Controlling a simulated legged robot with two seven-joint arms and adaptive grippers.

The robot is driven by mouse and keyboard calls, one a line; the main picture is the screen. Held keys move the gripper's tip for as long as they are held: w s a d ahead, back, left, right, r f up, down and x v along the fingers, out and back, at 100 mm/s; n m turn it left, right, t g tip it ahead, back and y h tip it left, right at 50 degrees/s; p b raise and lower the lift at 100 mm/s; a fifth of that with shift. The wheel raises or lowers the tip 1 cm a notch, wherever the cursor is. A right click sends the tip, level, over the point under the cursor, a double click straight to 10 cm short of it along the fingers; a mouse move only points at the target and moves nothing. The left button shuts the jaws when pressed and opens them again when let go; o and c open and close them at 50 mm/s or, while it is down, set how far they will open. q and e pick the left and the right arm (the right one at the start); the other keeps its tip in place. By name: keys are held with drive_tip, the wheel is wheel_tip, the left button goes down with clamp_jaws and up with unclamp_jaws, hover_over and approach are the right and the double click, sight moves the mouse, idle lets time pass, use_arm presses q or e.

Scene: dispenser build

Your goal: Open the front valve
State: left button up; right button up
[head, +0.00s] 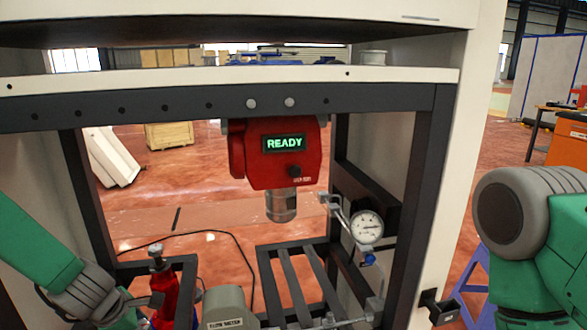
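A red dispenser head (268,170) with a green READY display hangs under the frame's front beam, with a metal nozzle (281,205) below it. A round pressure gauge (367,228) on a pipe is at the right, with a small blue fitting (368,260) under it. I cannot tell which part is the front valve. My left gripper (143,304) is low at the left, beside a red bottle-shaped part (163,290) with a metal top; whether it touches it is unclear, and its fingers are partly hidden. My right arm shows at the right edge; its gripper is not clearly seen.
A dark slatted rack (298,282) lies below the nozzle. A grey rounded housing (229,308) with a label is at the bottom centre. Dark frame posts and a pale side panel (448,180) bound the opening. A black bracket (440,306) sticks out at the lower right.

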use_arm(q)
drive_tip(key=c, duration=0.4)
drive_tip(key=shift+a+n+y+p, duration=0.1)
drive_tip(key=shift+n+y+p, duration=0.25)
drive_tip(key=shift+n, duration=0.75)
drive_tip(key=shift+a+f+n+y, duration=0.1)
drive_tip(key=shift+n+y, duration=0.15)
drive_tip(key=shift+n, duration=0.05)
drive_tip(key=shift+n, duration=0.3)
drive_tip(key=o, duration=1.2)
